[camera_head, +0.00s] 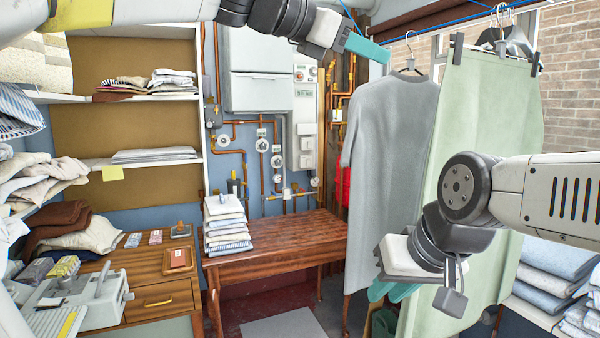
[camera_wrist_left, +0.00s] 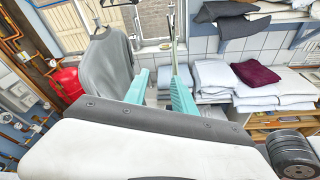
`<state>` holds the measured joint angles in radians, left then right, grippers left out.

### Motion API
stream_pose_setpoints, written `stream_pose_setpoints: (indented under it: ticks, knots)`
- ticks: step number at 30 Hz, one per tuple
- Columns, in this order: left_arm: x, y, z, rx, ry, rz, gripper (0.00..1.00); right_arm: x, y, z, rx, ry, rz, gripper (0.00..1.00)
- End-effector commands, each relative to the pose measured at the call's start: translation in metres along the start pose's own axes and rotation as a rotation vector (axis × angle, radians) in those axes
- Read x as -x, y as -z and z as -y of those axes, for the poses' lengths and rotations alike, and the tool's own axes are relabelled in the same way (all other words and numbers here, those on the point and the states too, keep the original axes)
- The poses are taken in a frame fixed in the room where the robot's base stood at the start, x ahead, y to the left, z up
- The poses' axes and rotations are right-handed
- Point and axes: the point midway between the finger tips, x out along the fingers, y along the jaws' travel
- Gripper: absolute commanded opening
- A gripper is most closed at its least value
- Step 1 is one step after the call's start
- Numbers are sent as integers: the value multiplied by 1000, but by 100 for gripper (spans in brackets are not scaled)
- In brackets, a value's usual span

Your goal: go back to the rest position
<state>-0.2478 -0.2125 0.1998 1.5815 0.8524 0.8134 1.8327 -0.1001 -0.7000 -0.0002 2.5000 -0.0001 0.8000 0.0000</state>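My left gripper (camera_head: 372,50) reaches in along the top of the head view, with teal fingers near the top of the hanging grey shirt (camera_head: 395,130). In the left wrist view its two teal fingers (camera_wrist_left: 160,85) stand apart with nothing between them, so it is open. The grey shirt also shows beyond them in that view (camera_wrist_left: 105,65). My right gripper (camera_head: 392,291) hangs low in front of the pale green cloth (camera_head: 485,130). Its teal fingers point down and are partly hidden by the wrist, so their opening cannot be judged. I see nothing held in it.
A wooden table (camera_head: 280,238) with a stack of folded cloths (camera_head: 226,225) stands at the back. A wooden cabinet (camera_head: 160,298) with a pale machine (camera_head: 85,300) is at lower left. Folded blue cloths (camera_head: 555,265) lie at right. Open floor shows in the middle.

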Motion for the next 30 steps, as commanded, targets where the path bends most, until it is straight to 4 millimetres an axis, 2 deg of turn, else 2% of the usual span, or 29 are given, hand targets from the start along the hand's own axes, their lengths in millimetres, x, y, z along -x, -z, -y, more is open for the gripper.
stream_pose_setpoints:
  ticks: [5,8,11,14,15,18,21,25,27,30]
  knots:
    - [15,57,6,-253,-16,-136,32,0,0,0,0,0,0,24]
    - [29,98,12,-436,-3,-235,32,0,0,0,0,0,0,24]
    - [50,153,23,-674,45,-363,32,0,0,0,0,0,0,24]
    - [81,220,41,-964,157,-507,32,0,0,0,0,0,0,24]
    - [94,246,50,-1082,219,-557,32,0,0,0,0,0,0,24]
    - [128,306,74,-1350,398,-651,32,0,0,0,0,0,0,24]
    - [156,355,100,-1567,587,-694,32,0,0,0,0,0,0,24]
    - [180,395,124,-1752,778,-697,32,0,0,0,0,0,0,24]
    - [186,407,132,-1809,841,-688,32,0,0,0,0,0,0,24]
    - [191,414,137,-1846,882,-682,32,0,0,0,0,0,0,24]
